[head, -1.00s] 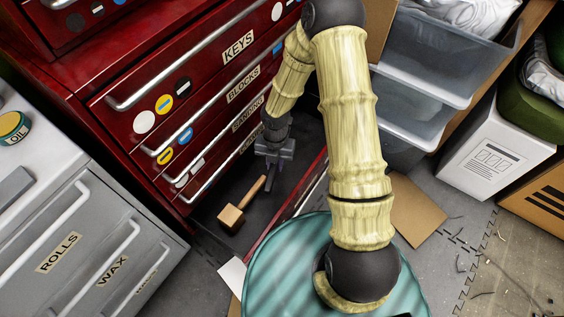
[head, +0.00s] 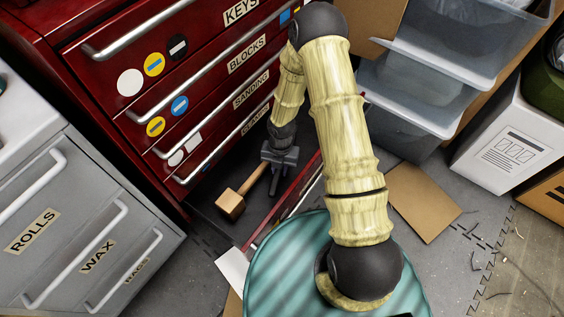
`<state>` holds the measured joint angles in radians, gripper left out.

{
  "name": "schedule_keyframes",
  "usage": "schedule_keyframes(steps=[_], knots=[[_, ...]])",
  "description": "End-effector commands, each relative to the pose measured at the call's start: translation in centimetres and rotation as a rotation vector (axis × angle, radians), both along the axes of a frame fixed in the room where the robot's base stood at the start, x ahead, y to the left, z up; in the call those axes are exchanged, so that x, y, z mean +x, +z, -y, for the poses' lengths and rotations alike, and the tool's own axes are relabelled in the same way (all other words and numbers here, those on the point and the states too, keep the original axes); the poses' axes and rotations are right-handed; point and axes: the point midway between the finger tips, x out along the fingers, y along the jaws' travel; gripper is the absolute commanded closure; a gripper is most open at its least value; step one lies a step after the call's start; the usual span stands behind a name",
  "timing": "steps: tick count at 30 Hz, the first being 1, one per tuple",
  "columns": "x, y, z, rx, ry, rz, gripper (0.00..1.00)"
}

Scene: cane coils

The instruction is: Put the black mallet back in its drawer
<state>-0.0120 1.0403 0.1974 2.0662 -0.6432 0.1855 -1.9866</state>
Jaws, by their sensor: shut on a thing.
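A mallet with a light wooden head (head: 231,203) and tan handle lies in the open bottom drawer (head: 258,212) of the red cabinet. Its head points toward the lower left. No black mallet shows in the view. My gripper (head: 274,188) is down in the drawer, shut on the handle near its upper end. The fingers partly hide the handle's end. The mallet appears to lie on or close to the dark drawer floor; I cannot tell whether it is lifted.
Closed drawers labelled KEYS, BLOCKS (head: 247,54) and SANDING sit above the open drawer. A grey cabinet (head: 75,225) stands at left, a teal round-topped thing (head: 275,270) in front. Clear plastic bins (head: 420,95), a white box (head: 505,140) and flat cardboard (head: 422,203) are at right.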

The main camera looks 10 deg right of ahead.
Motion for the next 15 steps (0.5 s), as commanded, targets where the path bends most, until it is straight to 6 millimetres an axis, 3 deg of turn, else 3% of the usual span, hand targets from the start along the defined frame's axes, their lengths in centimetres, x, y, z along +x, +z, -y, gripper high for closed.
schedule_keyframes(steps=[8,15], knots=[[0.3,0.0,0.1,0.000,-0.001,0.001,1.00],[3.8,-0.4,1.4,0.002,-0.006,0.007,1.00]])
